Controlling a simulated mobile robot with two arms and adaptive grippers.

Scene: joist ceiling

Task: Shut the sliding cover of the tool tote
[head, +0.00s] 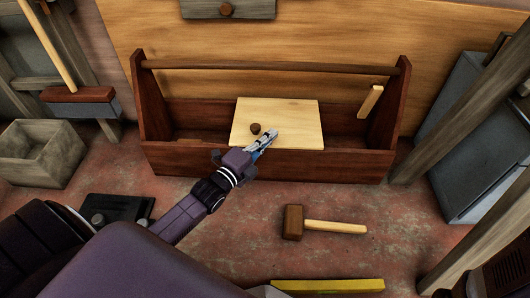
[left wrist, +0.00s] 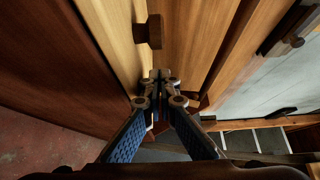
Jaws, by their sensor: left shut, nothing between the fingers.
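The tool tote (head: 270,165) is a long dark red-brown wooden box with a rod handle between its two tall ends. Its pale wooden sliding cover (head: 300,120) lies over the middle of the box, with open parts of the box left and right of it. A round brown knob (head: 255,128) stands near the cover's left side; it also shows in the left wrist view (left wrist: 150,32). My left gripper (head: 271,137) is shut and empty over the cover's front part, just right of the knob; I cannot tell whether it touches the cover. My right gripper is not in view.
A mallet (head: 293,222) lies on the floor before the tote, and a yellow bar (head: 330,286) lies nearer. A wooden box (head: 42,152) and a broom (head: 80,102) are at left. A grey case (head: 455,150) and posts stand at right.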

